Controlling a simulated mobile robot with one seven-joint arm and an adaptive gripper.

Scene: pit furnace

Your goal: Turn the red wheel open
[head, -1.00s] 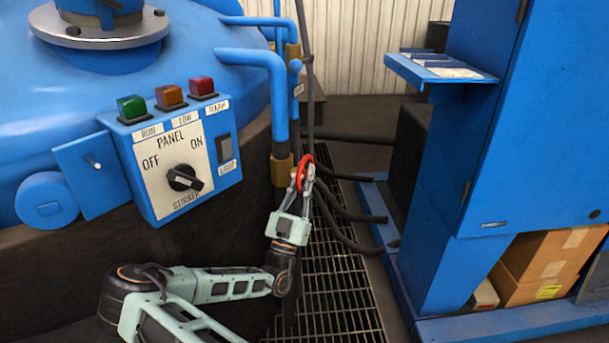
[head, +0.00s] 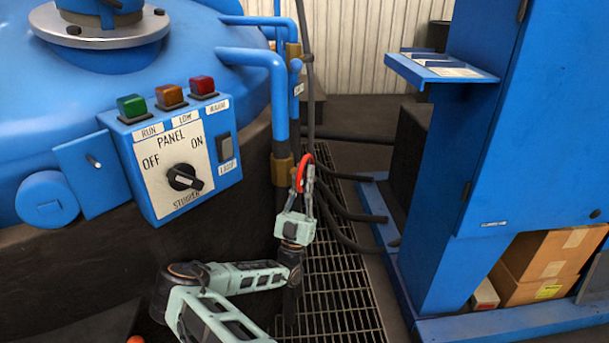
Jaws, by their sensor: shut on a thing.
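The red wheel (head: 301,170) is small and seen nearly edge-on. It sits beside the brass fitting (head: 283,168) on the lower part of the blue pipe, right of the control panel. My gripper (head: 305,182) comes up from below and its fingers are shut on the wheel's lower rim. The fingers cover part of the rim, and the wheel's hub is hard to make out.
The control panel (head: 183,160) with a black knob and colored lamps stands close on the left. Dark hoses (head: 345,225) run behind and right of my gripper. A floor grate (head: 335,285) lies below. A blue cabinet (head: 480,140) stands at right.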

